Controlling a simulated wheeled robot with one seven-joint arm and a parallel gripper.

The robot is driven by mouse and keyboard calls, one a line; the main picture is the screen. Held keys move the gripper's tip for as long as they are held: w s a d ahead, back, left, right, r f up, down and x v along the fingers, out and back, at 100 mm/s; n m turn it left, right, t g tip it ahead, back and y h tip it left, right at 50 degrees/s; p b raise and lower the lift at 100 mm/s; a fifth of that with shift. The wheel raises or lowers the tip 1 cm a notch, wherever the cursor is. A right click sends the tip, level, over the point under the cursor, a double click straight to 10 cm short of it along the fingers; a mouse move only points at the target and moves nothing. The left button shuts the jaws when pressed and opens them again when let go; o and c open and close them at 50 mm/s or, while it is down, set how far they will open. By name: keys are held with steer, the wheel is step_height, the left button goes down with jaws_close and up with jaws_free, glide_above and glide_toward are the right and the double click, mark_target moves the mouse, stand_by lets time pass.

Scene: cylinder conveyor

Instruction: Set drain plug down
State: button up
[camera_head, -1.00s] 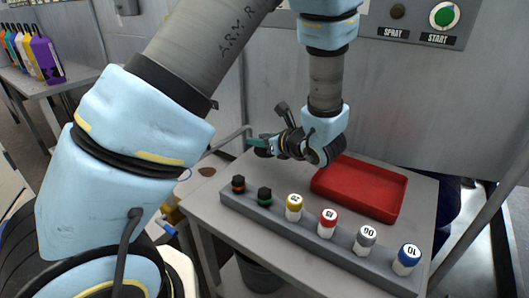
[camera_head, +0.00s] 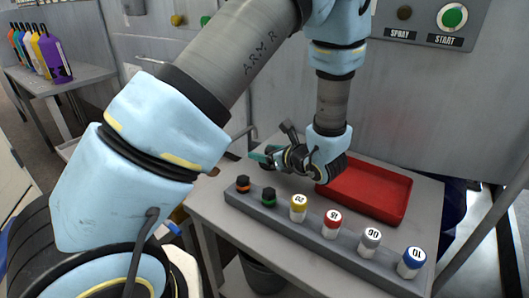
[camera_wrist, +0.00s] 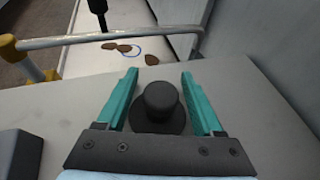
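The black drain plug (camera_wrist: 160,103), a round knob on a wider flange, appears to stand upright on the grey table (camera_wrist: 255,110) in the wrist view. My gripper (camera_wrist: 159,75) has its two teal fingers spread on either side of the plug, with a gap showing on both sides. In the head view my gripper (camera_head: 262,157) is low over the table's back left part, left of the red tray. I cannot make out the plug clearly there.
A red tray (camera_head: 365,193) lies at the table's back right. A grey rack (camera_head: 325,240) holding several numbered bottles and two dark-capped pieces runs along the front. A metal rail (camera_wrist: 110,38) lies beyond the table edge, with brown pieces (camera_wrist: 125,47) past it.

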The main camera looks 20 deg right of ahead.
steer(key=shift+r, duration=0.2)
steer(key=v, duration=1.2)
steer(key=shift+b, duration=0.4)
